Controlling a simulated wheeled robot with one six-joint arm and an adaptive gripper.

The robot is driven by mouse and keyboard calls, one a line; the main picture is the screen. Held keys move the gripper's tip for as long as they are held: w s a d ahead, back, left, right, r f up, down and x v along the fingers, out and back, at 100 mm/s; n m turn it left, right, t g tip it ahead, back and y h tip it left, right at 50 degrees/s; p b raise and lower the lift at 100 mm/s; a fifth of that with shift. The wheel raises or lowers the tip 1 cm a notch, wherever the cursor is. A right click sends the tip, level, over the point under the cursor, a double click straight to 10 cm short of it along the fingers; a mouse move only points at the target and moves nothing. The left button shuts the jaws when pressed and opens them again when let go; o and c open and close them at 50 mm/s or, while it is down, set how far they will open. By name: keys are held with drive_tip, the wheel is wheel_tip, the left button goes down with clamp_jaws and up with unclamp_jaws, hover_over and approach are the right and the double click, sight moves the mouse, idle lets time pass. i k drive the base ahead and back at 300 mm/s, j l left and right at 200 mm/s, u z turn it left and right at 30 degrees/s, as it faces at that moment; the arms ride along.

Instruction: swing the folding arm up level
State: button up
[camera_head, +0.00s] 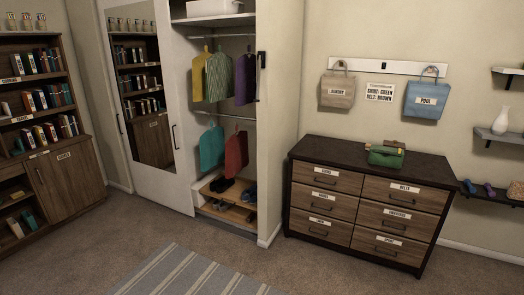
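A dark narrow fitting (261,60) is mounted on the front edge of the closet's right side panel. A thin dark bar hangs down from it along the panel. It may be the folding arm, but it is too small to tell for sure. No other folding arm can be made out. My gripper is not in view.
The closet holds hanging clothes (218,77) and shoes on low shelves. To its right stands a dresser (340,147) with a green item (385,156) on top. Two bags hang above it. A bookcase (62,182) stands left. The carpet (250,258) ahead is mostly clear, with a striped rug (190,275).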

sight(260, 64)
drive_tip(key=i+j+u, duration=0.15)
drive_tip(key=i+u, duration=0.15)
drive_tip(key=i, duration=0.25)
drive_tip(key=i+u, duration=0.25)
drive_tip(key=i, duration=0.3)
drive_tip(key=i+l+u, duration=0.1)
drive_tip(key=i+u, duration=0.2)
drive_tip(key=i, duration=0.25)
drive_tip(key=i+l+u, duration=0.25)
drive_tip(key=i, duration=0.25)
drive_tip(key=i+j, duration=0.15)
drive_tip(key=i, duration=0.65)
drive_tip(key=i+j+u, duration=0.1)
drive_tip(key=i, duration=0.7)
drive_tip(key=i+z, duration=0.55)
drive_tip(key=z, duration=0.3)
drive_tip(key=i+j+z, duration=0.15)
drive_tip(key=i+z, duration=0.25)
drive_tip(key=i+j+z, duration=0.15)
drive_tip(key=z, duration=0.3)
drive_tip(key=i+j+z, duration=0.2)
drive_tip(key=z, duration=0.25)
drive_tip(key=i+j+z, duration=0.6)
drive_tip(key=j+z, duration=0.25)
drive_tip(key=k+j+z, duration=0.35)
drive_tip(key=j+z, duration=0.2)
drive_tip(key=j, duration=0.2)
